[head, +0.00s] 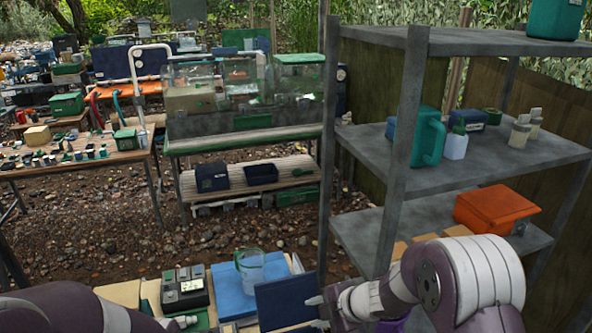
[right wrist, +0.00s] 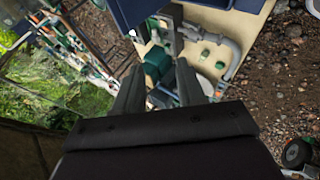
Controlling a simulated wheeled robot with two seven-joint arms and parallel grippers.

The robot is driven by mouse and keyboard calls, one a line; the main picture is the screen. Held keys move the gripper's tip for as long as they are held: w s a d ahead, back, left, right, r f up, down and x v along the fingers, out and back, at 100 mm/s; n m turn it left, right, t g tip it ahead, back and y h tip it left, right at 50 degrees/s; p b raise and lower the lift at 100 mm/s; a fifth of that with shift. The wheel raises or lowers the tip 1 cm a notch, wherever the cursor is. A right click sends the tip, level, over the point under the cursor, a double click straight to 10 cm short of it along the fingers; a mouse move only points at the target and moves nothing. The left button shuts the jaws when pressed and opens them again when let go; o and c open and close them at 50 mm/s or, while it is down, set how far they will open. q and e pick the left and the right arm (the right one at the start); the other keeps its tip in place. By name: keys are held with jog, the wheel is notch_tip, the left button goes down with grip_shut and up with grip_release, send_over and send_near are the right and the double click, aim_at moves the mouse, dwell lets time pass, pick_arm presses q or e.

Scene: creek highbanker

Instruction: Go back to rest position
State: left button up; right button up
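My right arm comes in from the right in the head view, in front of the grey metal shelf. Its gripper (head: 317,311) points left, beside a dark blue panel (head: 285,303); I cannot tell whether they touch. The right wrist view shows its two fingers (right wrist: 158,68) apart with nothing held between them. My left arm lies low at the bottom left of the head view. Its gripper (head: 187,322) is small and partly cut off by the lower edge, so its opening cannot be made out.
A clear jug (head: 251,268) stands on a blue case (head: 228,293) near both grippers. The grey shelf (head: 405,150) stands close on the right, bearing an orange bin (head: 495,210) and a teal jug (head: 428,138). Gravel ground (head: 105,230) lies open at left.

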jog(key=s+d+f+m+h, duration=0.3)
jog(key=s+d+m+h, duration=0.35)
jog(key=d+m, duration=0.6)
pick_arm(q)
jog(key=f+b, duration=0.3)
jog(key=shift+s, duration=0.35)
pick_arm(e)
jog(key=s+r+m+g, duration=0.2)
jog(key=s+m+g, duration=0.2)
jog(key=s+m, duration=0.6)
jog(key=s, duration=0.5)
jog(key=shift+s+d+r, duration=0.3)
jog(key=shift+d+r, duration=0.05)
jog(key=shift+r, duration=0.05)
pick_arm(q)
jog(key=shift+w, duration=0.1)
pick_arm(e)
jog(key=shift+w+m, duration=0.15)
jog(key=shift+m, duration=0.1)
